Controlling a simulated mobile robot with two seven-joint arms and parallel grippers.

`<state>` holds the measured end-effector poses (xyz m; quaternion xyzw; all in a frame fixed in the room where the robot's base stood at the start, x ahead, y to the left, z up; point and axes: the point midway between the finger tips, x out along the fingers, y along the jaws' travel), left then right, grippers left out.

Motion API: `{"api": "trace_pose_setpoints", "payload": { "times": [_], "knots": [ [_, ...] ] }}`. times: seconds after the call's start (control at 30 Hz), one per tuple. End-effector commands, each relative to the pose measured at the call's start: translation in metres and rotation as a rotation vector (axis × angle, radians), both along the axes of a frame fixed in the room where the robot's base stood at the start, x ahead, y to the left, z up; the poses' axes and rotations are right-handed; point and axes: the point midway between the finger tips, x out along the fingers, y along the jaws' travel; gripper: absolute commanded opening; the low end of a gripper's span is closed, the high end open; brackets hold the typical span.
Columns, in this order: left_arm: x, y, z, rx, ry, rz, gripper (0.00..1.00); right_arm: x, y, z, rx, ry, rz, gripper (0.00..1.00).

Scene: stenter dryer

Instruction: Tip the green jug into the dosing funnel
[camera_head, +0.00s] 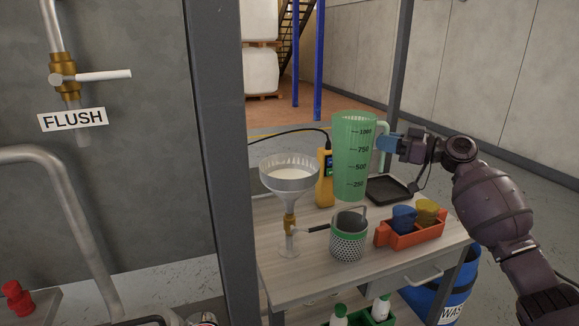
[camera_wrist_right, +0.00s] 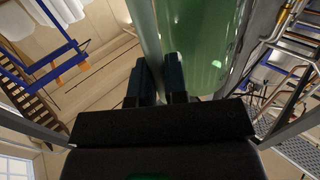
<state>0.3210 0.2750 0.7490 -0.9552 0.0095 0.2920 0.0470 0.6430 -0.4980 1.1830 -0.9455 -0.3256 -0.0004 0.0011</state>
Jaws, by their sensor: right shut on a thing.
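The green jug (camera_head: 353,160) is a translucent measuring jug with volume marks. It is upright in the air above the table, to the right of the funnel and apart from it. My right gripper (camera_head: 388,142) is shut on the jug's handle (camera_head: 384,130). In the right wrist view the gripper's fingers (camera_wrist_right: 158,82) close on the handle (camera_wrist_right: 146,35), and the jug wall (camera_wrist_right: 200,40) fills the upper middle. The dosing funnel (camera_head: 289,178) stands on the table's left with pale material inside, above a brass valve. My left gripper is not in view.
An orange bin (camera_head: 411,235) with blue and yellow items, a black tray (camera_head: 389,189) and a yellow handheld meter (camera_head: 325,180) share the table (camera_head: 300,279). A grey post (camera_head: 218,160) rises left of the funnel.

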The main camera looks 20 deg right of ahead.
Motion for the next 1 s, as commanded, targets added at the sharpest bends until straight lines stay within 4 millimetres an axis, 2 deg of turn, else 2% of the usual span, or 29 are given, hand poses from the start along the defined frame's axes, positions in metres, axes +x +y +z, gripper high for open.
{"api": "trace_pose_setpoints", "payload": {
  "times": [0.6,1.0],
  "knots": [
    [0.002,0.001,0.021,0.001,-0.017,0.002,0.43,0.000,0.000,0.048,0.000,-0.003,-0.001,0.00],
    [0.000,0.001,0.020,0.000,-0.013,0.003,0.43,0.000,0.000,0.048,0.000,0.000,-0.001,0.00]
  ]
}}
